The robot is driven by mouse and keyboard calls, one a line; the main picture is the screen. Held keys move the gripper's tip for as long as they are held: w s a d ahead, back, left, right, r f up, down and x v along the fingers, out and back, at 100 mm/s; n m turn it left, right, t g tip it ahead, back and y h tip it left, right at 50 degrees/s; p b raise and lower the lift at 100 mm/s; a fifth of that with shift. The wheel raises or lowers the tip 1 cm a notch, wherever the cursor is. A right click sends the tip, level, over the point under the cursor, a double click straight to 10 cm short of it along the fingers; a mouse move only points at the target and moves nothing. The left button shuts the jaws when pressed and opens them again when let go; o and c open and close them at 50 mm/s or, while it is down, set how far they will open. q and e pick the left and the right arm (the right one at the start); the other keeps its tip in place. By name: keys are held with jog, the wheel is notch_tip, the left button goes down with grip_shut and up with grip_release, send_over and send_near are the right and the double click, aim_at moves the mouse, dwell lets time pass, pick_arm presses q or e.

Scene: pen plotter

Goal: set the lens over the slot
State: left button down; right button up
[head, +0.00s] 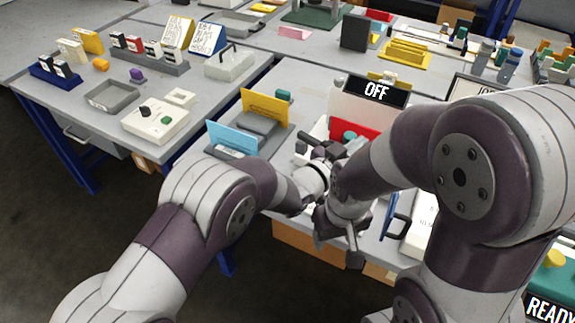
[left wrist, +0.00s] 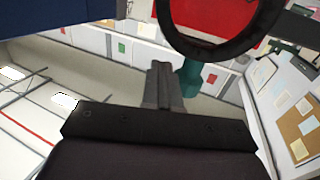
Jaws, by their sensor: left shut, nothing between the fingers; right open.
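A dark round ring that looks like the lens rim (left wrist: 224,55) fills the top of the left wrist view, with red showing through it. A teal post (left wrist: 190,78) stands under it. My left gripper (left wrist: 160,68) is shut and empty, below and left of the ring, with no clear contact. In the head view my left gripper (head: 312,142) is in front of a white unit with a red panel (head: 368,127). My right gripper (head: 338,238) is open and lower, near the table's front edge. I cannot make out the slot; the arms hide much of this area.
An OFF sign (head: 377,91) tops the white unit. A yellow card (head: 264,105) and a blue card (head: 232,138) stand in holders to the left. A control box (head: 155,121) and grey tray (head: 111,96) sit on the left table. My right arm covers the right side.

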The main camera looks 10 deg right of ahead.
pick_arm(q)
jog(key=shift+w+d, duration=0.25)
jog(key=shift+d, duration=0.1)
dwell(0.3)
